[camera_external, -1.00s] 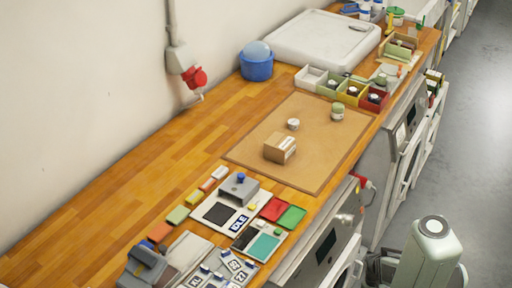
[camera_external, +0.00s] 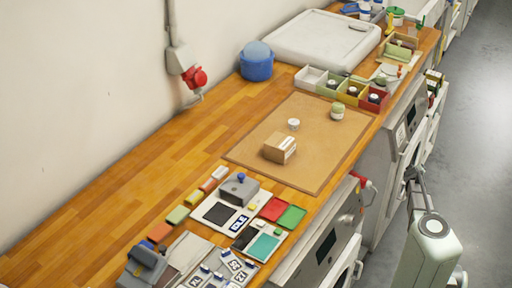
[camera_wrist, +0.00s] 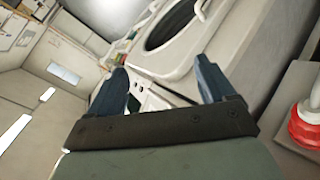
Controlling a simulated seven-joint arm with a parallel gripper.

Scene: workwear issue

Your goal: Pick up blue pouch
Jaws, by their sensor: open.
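No object is clearly recognisable as the blue pouch. A small flat blue piece (camera_external: 147,244) lies at the near end of a row of coloured pieces on the wooden counter (camera_external: 110,205); it is partly hidden by a grey-blue device, and I cannot tell whether it is a pouch. My gripper (camera_external: 411,177) is small in the external view, off the counter's right side by the machine fronts. In the wrist view my gripper (camera_wrist: 160,72) has its two blue fingers spread wide with nothing held between them.
A brown mat (camera_external: 245,150) carries a cardboard box (camera_external: 275,151) and two small round containers. A blue tub (camera_external: 257,67) stands by the wall. Appliances (camera_external: 328,245) line the counter's front. A red-and-white fitting (camera_wrist: 306,128) is at the wrist view's right. The counter's left is clear.

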